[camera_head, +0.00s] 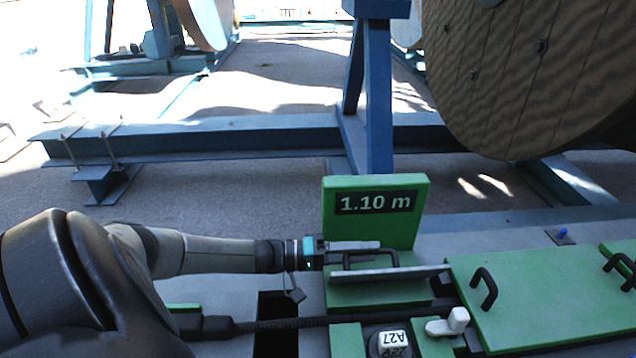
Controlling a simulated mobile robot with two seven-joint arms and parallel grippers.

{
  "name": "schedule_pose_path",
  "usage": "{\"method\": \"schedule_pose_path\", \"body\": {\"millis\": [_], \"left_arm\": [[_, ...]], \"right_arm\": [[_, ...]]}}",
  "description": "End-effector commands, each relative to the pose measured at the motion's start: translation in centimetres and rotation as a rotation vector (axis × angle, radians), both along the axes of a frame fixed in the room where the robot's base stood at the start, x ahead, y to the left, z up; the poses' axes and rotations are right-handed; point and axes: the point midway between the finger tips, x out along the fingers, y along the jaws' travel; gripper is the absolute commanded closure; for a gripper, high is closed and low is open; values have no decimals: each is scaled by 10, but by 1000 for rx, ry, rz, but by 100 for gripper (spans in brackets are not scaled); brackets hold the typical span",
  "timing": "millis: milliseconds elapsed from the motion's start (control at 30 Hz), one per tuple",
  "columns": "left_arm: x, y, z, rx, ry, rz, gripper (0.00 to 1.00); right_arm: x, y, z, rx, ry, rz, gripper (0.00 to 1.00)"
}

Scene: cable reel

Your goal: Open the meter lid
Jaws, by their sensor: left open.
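A green upright panel (408,233) with a dark "1.10 m" readout (375,202) stands behind a green base (378,295). In front of the panel is a thin grey plate (425,272), seen nearly edge-on, which looks like the meter lid; how far it is open I cannot tell. A black bar handle (345,262) shows just above the plate. My left gripper (372,247) reaches in from the left, level, with its open fingers at this handle. Whether they touch it is not clear. My right gripper is out of view.
A larger green cover (545,290) with black handles lies to the right. A black cable (290,322) runs below my gripper. A white "A27" tag (392,340) and a pale lever (450,323) are in front. A blue steel frame and a big wooden reel (535,75) stand behind.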

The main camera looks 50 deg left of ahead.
Motion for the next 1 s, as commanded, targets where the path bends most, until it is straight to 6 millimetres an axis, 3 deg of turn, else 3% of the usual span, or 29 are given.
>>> {"method": "schedule_pose_path", "body": {"millis": [600,800,1000], "left_arm": [[-95,82,-1,4,3,2,53],[-110,95,0,3,0,1,53],[-113,97,0,1,-2,1,53]], "right_arm": [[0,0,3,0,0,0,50],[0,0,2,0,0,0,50],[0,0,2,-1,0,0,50]]}}
